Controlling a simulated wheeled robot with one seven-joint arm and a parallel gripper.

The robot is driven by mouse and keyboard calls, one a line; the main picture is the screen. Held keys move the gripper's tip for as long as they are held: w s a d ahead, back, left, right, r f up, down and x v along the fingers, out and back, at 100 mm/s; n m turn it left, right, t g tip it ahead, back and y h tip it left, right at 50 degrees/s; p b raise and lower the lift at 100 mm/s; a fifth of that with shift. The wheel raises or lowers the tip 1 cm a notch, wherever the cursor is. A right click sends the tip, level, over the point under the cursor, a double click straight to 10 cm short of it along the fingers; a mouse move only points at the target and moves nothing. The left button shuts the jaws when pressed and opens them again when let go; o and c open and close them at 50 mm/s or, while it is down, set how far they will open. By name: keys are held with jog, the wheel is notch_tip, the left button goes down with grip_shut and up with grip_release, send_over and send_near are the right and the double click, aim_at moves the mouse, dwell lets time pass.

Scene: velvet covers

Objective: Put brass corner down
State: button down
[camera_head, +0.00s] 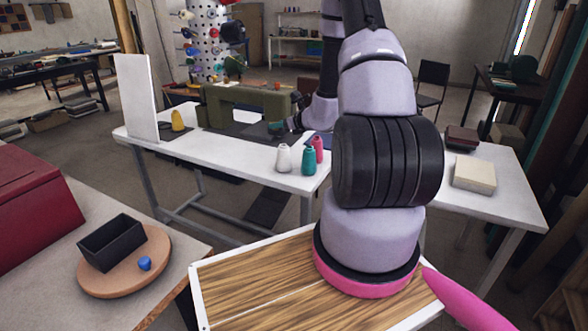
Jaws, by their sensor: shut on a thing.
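My arm rises at the centre of the head view and bends down behind itself. My gripper (284,126) shows small and dark at its far end, low over the white table (236,167), just right of the green sewing machine (240,103). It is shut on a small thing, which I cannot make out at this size. I cannot pick out a brass corner anywhere in the view. My own arm hides part of the table to the right of the gripper.
White (283,159), teal (309,163) and magenta (318,149) thread cones stand at the table's front. A yellow cone (177,121) and white upright panel (137,98) are left. Nearer stand a black box (112,243) and blue spool (145,264). A beige box (474,175) lies right.

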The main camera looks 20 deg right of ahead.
jog(key=s+d+f, duration=0.2)
jog(key=d+f, duration=0.4)
jog(key=f, duration=0.4)
send_over(297, 180)
notch_tip(297, 180, down, 7)
jog(key=shift+w+d+r, duration=0.1)
jog(key=shift+d, duration=0.05)
jog(key=shift+f, duration=2.15)
jog(key=shift+f, duration=0.15)
jog(key=c, duration=0.7)
grip_release()
